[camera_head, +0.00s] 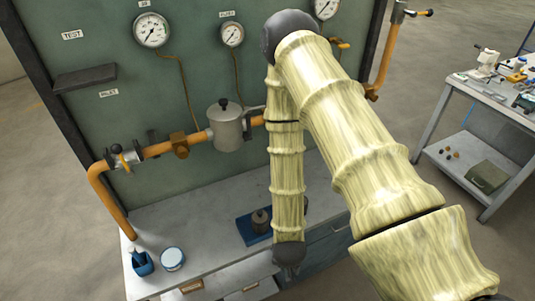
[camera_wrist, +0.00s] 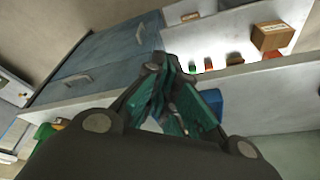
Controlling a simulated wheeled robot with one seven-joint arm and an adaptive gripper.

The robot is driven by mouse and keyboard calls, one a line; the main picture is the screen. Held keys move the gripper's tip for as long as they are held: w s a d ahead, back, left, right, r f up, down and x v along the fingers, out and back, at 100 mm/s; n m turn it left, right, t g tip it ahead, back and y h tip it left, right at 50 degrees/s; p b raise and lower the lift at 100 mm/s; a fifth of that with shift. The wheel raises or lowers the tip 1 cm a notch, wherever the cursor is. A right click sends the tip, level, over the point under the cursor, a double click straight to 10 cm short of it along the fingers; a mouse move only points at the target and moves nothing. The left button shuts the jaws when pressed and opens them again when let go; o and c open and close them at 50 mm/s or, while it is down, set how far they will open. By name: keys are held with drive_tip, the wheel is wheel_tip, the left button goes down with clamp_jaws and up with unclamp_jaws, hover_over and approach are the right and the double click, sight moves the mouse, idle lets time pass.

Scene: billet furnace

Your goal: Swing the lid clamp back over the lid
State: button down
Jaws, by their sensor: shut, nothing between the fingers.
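A grey lidded pot (camera_head: 229,130) sits in the orange pipe line on the green panel. Its lid (camera_head: 225,109) carries a black knob. A thin grey bar (camera_head: 254,108) sticks out to the right of the lid, towards my arm; it may be the lid clamp, but my arm hides what lies beyond. My gripper (camera_head: 289,271) hangs low at the bench's front, well below and right of the pot. In the wrist view my gripper (camera_wrist: 172,101) has its teal-padded fingers together, with nothing held. The pot and clamp are not seen there.
A blue tray with a dark weight (camera_head: 260,220) stands on the bench beside my forearm. A blue holder (camera_head: 142,263) and a white tin (camera_head: 172,259) stand at its left end. Gauges (camera_head: 151,30) and orange pipes (camera_head: 104,195) line the panel. A side table (camera_head: 480,120) stands right.

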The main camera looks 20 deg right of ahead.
drive_tip(key=s+a+f+n+g+y+b, duration=0.1)
drive_tip(key=s+f+n+b, duration=0.15)
drive_tip(key=s, duration=0.35)
drive_tip(key=s+f+n+g+y+b, duration=0.1)
drive_tip(key=s+f+n+g, duration=0.2)
drive_tip(key=s, duration=0.4)
wheel_tip(320, 180, down, 10)
drive_tip(key=s+t+b, duration=0.1)
drive_tip(key=b, duration=0.7)
drive_tip(key=shift+s+a+n+b, duration=0.15)
drive_tip(key=shift+n+b, duration=0.15)
drive_tip(key=shift+n, duration=0.15)
drive_tip(key=shift+a, duration=0.1)
